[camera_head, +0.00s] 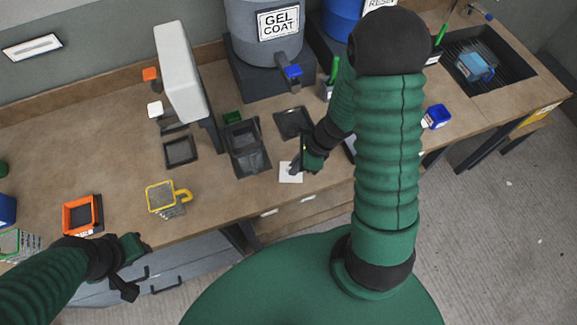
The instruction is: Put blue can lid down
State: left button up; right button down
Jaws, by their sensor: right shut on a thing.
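My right gripper (298,168) is shut at the front part of the bench, over a small white square (290,174). The thing in its fingers is mostly hidden; I take it to be the blue can lid, but no blue shows there. A blue open container (436,116) with a pale inside stands to the right of my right arm. My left gripper (135,270) is at the bench's front edge at lower left; its fingers look spread and empty.
A yellow mesh cup (163,197), an orange-rimmed tray (81,215) and a dark bin (246,148) stand on the bench (220,195). A grey gel coat drum (262,50) is behind. A sink (510,70) is at right. Bare bench lies between cup and bin.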

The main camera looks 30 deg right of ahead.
jog(key=shift+w+a+f, duration=0.2)
jog(key=shift+w+a, duration=0.15)
jog(key=shift+w, duration=0.15)
jog(key=shift+w+a+f, duration=0.15)
jog(key=shift+w+a, duration=0.2)
jog(key=shift+w, duration=0.15)
jog(key=f, duration=0.3)
jog(key=shift+s+d+b, duration=0.2)
jog(key=shift+s+b, duration=0.05)
jog(key=shift+b, duration=0.15)
jog(key=shift+d+f, duration=0.1)
jog(key=shift+d, duration=0.15)
jog(key=c, duration=1.5)
grip_release()
jog(key=shift+a, duration=0.25)
